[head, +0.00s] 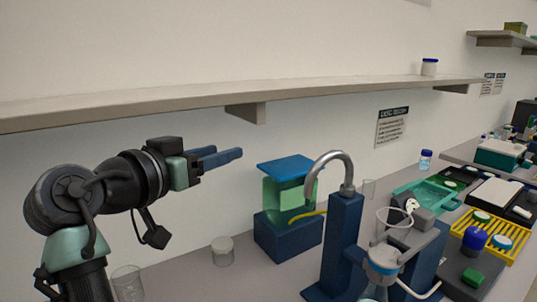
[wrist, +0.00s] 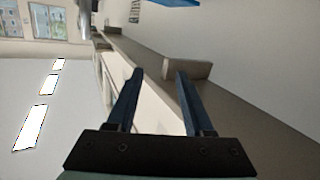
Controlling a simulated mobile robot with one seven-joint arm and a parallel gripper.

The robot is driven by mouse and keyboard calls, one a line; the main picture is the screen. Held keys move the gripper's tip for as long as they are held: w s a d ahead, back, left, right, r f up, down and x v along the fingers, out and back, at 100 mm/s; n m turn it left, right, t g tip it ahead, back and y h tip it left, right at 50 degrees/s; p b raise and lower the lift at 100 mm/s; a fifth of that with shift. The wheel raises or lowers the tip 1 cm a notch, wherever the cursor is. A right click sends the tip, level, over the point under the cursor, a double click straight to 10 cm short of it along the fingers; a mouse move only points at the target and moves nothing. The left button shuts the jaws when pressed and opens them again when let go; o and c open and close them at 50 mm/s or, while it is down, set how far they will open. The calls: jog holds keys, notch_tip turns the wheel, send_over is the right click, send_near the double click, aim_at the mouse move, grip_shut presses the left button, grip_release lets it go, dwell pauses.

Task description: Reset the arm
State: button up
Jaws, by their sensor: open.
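My gripper (head: 222,157) is at the left of the head view, raised above the bench and below the long wall shelf. Its two blue fingers point right, towards the blue-topped green tank. In the wrist view my gripper (wrist: 156,88) shows its two fingers spread apart with nothing between them. It is open and empty, and I see it touching nothing.
The long shelf (head: 190,102) runs along the wall above my arm. The tank (head: 290,200) stands on a blue base right of my gripper. A blue post (head: 340,240) with a curved metal spout (head: 330,160) stands further right.

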jog(key=s+d+r+n+t+y+p, duration=0.1)
jog(key=s+d+r+t+y, duration=0.15)
jog(key=r, duration=0.35)
jog(key=s+d+r+n+t+y+p, duration=0.1)
jog(key=s+d+r+t+y+p, duration=0.15)
jog(key=r, duration=0.25)
jog(key=s+d+r+n+t+y, duration=0.1)
jog(key=s+r+t, duration=0.3)
jog(key=s+r, duration=0.2)
jog(key=s+d+r+n+t+y+p, duration=0.1)
jog(key=s+d+r+t+y, duration=0.1)
jog(key=s+r, duration=0.4)
jog(key=s+t, duration=0.1)
jog(key=s, duration=0.4)
jog(key=shift+d+r+n+t, duration=0.25)
jog(key=shift+d+n+t, duration=0.05)
jog(key=shift+n+t, duration=0.1)
